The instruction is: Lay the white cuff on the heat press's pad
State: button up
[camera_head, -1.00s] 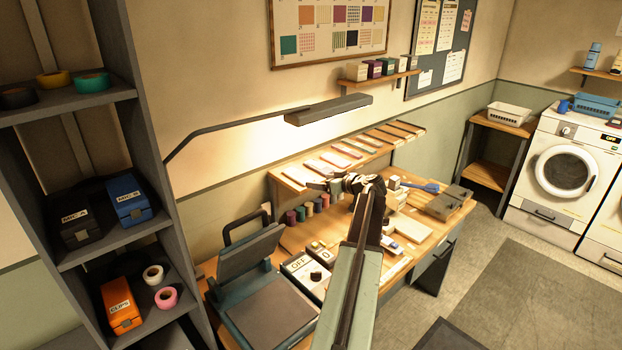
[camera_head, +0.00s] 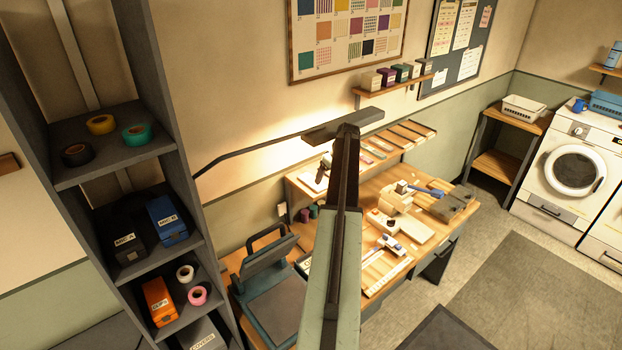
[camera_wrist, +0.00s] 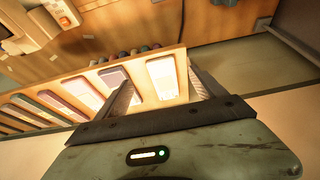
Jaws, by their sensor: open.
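A whitish flat piece (camera_wrist: 162,77), which looks like the white cuff, lies on the wall shelf (camera_wrist: 95,97) near its end in the wrist view. My gripper (camera_wrist: 160,74) is open, with one finger on each side of this piece; whether they touch the shelf is unclear. In the head view my arm hides most of the gripper, and only a dark finger (camera_head: 322,170) shows by the shelf's left end. The heat press (camera_head: 252,268) stands open at the desk's left end. Its flat grey pad (camera_head: 275,308) looks bare, partly behind my arm.
More flat pieces in several colours (camera_wrist: 72,93) lie along the same shelf. A lamp (camera_head: 343,124) hangs above it, close to my arm in the picture. Thread spools (camera_head: 309,213) stand under the shelf. A dark rack (camera_head: 140,200) rises left of the press.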

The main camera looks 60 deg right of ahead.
aim_at(322, 188)
jog(key=b+x, duration=0.7)
jog(key=x, duration=0.1)
jog(key=shift+s+a+f, duration=0.15)
jog(key=shift+r, duration=0.2)
jog(key=c, duration=1.6)
